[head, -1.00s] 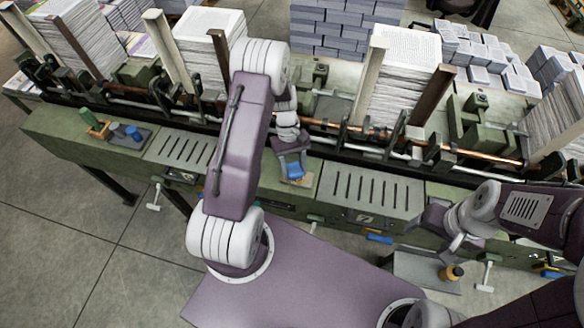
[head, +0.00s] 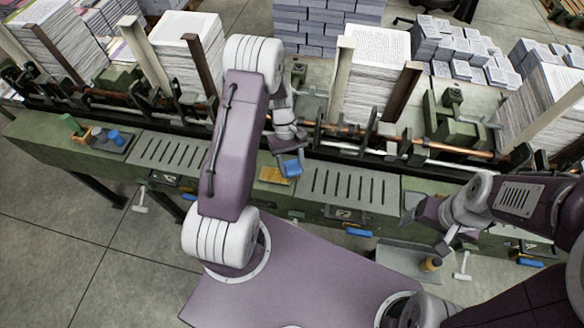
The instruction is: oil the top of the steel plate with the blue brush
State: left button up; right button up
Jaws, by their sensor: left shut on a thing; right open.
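My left gripper (head: 288,150) is shut on the blue brush (head: 291,168), which hangs over the green bench edge. The brush is just right of a flat yellow-brown piece (head: 274,175) and near the left end of a grey slotted steel plate (head: 348,207). I cannot tell whether its bristles touch anything. A similar slotted plate (head: 172,165) lies to the left, beyond my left arm. My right gripper (head: 443,240) is open and empty, above a small grey shelf at the right.
An amber bottle (head: 431,265) stands on the low grey shelf (head: 398,259). Small green and blue items (head: 105,138) sit at the bench's left end. Rods, clamps and tall paper stacks (head: 372,80) line the back of the bench. Blue handles stick out along its front.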

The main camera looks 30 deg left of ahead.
pick_arm(q)
jog(key=r, duration=0.1)
jog(key=r+p, duration=0.1)
jog(key=p, duration=0.1)
jog(key=shift+s+a+r, duration=0.15)
jog(key=shift+a+r, duration=0.1)
jog(key=shift+r, duration=0.15)
notch_tip(320, 180, up, 2)
jog(key=shift+d+r+p, duration=0.1)
jog(key=shift+d+p, duration=0.05)
jog(key=shift+p, duration=0.75)
jog(key=shift+r, duration=0.2)
